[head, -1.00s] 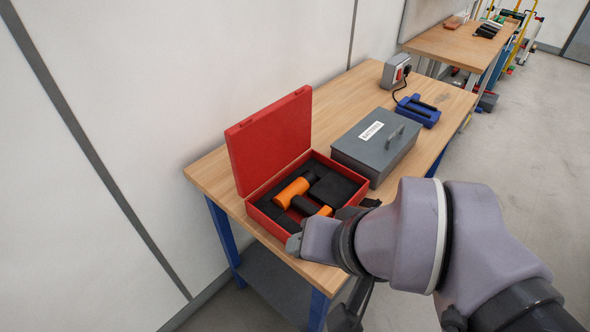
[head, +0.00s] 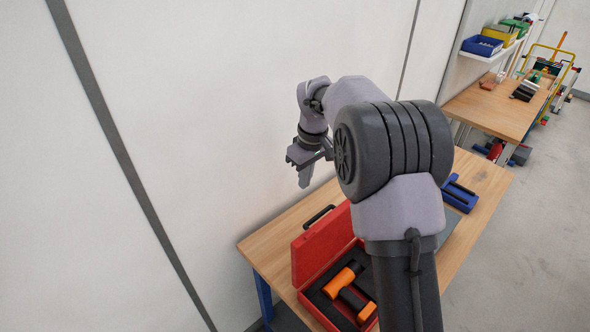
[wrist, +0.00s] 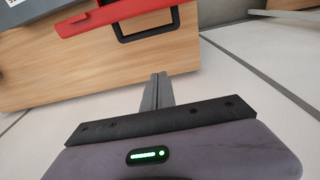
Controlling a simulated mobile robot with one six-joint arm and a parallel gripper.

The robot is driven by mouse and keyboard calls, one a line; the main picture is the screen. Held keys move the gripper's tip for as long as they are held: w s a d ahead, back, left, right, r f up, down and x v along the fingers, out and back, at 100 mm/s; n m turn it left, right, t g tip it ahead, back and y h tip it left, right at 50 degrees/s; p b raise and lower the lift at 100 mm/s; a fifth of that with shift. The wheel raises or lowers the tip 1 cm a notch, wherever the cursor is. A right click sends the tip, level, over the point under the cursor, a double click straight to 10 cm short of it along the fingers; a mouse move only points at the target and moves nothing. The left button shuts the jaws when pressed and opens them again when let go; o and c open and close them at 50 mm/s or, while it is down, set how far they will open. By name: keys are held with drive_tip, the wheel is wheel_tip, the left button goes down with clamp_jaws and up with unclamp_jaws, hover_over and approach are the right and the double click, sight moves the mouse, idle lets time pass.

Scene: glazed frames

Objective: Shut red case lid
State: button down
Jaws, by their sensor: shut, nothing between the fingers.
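The red case (head: 311,307) sits on the wooden table with its lid (head: 321,243) standing open on the wall side. A black handle (head: 318,217) is on the lid's outer side. Black foam with an orange and black tool (head: 343,279) lies in the case; my arm hides its right part. My gripper (head: 305,184) is shut and empty, pointing down, above and behind the lid near the wall, apart from it. In the wrist view the closed fingers (wrist: 160,78) are below the red lid edge (wrist: 120,14) and the black handle (wrist: 146,32).
The wooden table (head: 270,240) has a bare strip between case and wall. The white wall (head: 220,120) is close behind my gripper. A blue tool (head: 459,193) lies at the table's far right. The grey box beside the case is mostly behind my arm. A second table (head: 490,105) stands farther back.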

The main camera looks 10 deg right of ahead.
wheel_tip(320, 180, down, 9)
drive_tip(key=s+d+b, duration=0.1)
drive_tip(key=s+d, duration=0.1)
drive_tip(key=shift+s+b, duration=0.35)
drive_tip(key=shift+b, duration=0.05)
drive_tip(key=shift+f, duration=0.1)
